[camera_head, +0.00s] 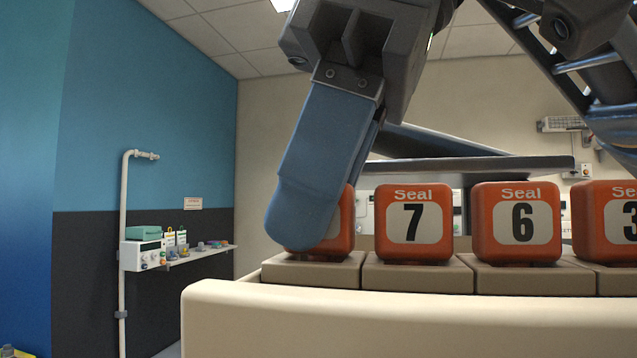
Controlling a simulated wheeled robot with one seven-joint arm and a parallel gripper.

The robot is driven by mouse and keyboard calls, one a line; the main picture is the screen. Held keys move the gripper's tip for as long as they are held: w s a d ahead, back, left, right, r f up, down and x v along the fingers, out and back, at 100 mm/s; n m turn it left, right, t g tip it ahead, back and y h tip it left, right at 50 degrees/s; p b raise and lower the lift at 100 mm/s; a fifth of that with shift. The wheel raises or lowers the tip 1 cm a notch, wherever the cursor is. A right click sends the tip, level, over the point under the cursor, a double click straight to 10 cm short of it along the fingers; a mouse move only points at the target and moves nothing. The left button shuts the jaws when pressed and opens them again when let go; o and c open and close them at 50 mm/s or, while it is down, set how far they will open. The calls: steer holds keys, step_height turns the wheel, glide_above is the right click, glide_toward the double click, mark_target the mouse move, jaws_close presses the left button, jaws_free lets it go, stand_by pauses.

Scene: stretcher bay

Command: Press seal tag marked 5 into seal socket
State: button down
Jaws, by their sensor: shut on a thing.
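My gripper (308,212) reaches down from the top, with one blue finger in front of the leftmost orange seal tag (346,228). It is shut on this tag, which sits at or just over the leftmost beige block (313,272). The finger hides most of the tag's face, so its number cannot be read. To the right stand orange seal tags marked 7 (391,222), 6 (487,222) and 3 (583,222), the last cut by the picture edge. No number 5 shows. I cannot make out a seal socket.
The tags stand in a close row behind a raised beige front edge (400,313). A dark flat panel (480,170) lies behind them. At the left, a wall shelf (205,254) holds small items beside a white pole (124,225). Free space lies left of the row.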

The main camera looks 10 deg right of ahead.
steer(key=shift+r+p, duration=1.95)
steer(key=shift+r, duration=1)
